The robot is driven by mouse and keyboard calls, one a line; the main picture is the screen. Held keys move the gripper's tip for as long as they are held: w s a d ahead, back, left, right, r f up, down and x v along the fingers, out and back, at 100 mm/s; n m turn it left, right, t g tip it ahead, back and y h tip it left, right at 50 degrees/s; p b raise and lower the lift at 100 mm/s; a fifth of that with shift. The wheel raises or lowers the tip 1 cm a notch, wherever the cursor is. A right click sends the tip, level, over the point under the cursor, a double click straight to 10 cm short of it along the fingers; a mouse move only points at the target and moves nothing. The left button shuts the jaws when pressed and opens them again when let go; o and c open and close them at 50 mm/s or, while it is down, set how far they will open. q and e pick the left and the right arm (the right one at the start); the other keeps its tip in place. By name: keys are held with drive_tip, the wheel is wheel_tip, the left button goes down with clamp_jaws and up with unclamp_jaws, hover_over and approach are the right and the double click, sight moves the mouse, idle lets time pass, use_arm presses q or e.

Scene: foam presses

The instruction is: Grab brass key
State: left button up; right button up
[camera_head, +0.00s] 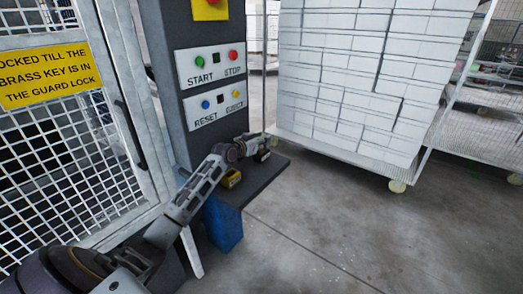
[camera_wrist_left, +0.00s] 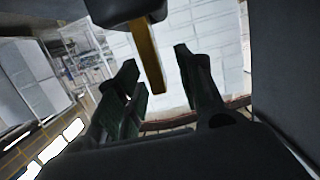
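In the left wrist view a long brass-coloured bar, which looks like the brass key (camera_wrist_left: 150,62), extends down from a dark block. My left gripper (camera_wrist_left: 157,58) is open, with one dark finger on each side of the bar. Gaps show between the bar and both fingers, and I cannot tell how far off it is in depth. In the head view my left gripper (camera_head: 266,146) is over the dark shelf of the control post, seen small and from behind. I cannot make out the key there. My right gripper is not in view.
The dark shelf (camera_head: 262,181) juts from the control post (camera_head: 190,22), with a yellow-marked block (camera_head: 231,178) under my arm. A mesh guard door (camera_head: 55,170) with a yellow sign (camera_head: 50,75) stands left. A cart of white blocks (camera_head: 370,75) stands behind. Floor at right is clear.

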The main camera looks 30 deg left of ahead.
use_arm(q)
clamp_jaws()
drive_tip(key=shift+r, duration=0.15)
drive_tip(key=shift+r, duration=4.9)
